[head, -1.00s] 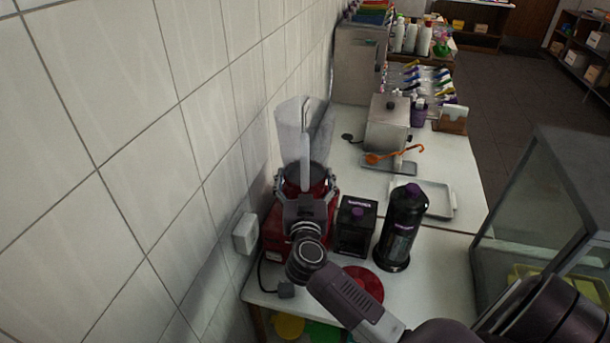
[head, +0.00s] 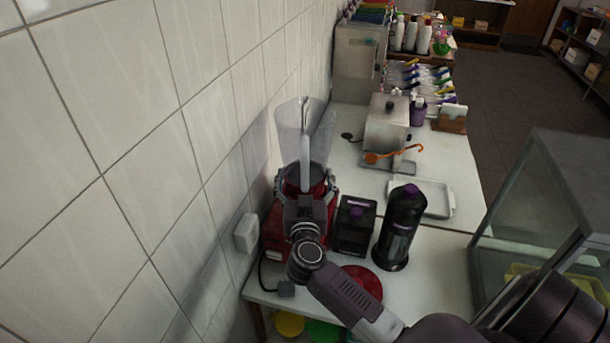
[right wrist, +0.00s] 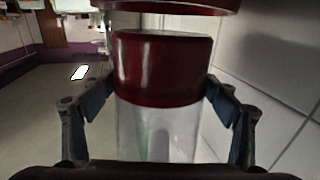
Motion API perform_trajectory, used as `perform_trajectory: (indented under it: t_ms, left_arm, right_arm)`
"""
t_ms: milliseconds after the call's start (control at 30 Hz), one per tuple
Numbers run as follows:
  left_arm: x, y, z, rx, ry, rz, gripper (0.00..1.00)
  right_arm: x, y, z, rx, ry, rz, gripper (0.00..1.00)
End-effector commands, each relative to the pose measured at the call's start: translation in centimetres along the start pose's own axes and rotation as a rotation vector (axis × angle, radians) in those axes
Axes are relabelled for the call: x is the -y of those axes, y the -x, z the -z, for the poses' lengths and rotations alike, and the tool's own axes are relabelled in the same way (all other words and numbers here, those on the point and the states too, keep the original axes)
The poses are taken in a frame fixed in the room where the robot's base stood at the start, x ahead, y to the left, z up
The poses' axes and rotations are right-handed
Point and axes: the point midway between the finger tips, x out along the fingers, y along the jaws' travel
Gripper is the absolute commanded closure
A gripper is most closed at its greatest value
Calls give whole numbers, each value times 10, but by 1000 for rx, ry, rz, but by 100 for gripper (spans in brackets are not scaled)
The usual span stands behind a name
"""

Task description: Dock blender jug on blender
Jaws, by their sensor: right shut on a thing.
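The blender jug (head: 290,125) is clear with a red collar and stands roughly upright over the red blender base (head: 275,237) by the wall. My right gripper (head: 305,190) is shut on the jug near its collar. In the right wrist view, the gripper fingers (right wrist: 160,88) flank the red collar of the jug (right wrist: 158,70). The red blender base (right wrist: 170,5) shows at the top edge, with a narrow gap between it and the collar. In the head view, my arm hides the seat between jug and base. My left gripper is not in view.
A black box-shaped machine (head: 354,228) and a tall black dispenser (head: 401,228) stand close right of the blender. A red round item (head: 363,283) lies in front. The tiled wall (head: 130,140) is close on the left. A glass case (head: 535,210) stands at the right.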

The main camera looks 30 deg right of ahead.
Motion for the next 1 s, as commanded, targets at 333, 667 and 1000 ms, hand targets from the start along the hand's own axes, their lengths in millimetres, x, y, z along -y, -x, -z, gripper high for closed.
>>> perform_trajectory:
  t_ms: [333,667,1000]
  left_arm:
    - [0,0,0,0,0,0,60]
    - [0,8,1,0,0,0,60]
    - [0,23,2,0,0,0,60]
  right_arm:
    - [0,0,2,-3,0,0,12]
    - [0,12,0,5,2,0,12]
    - [0,39,1,3,1,0,12]
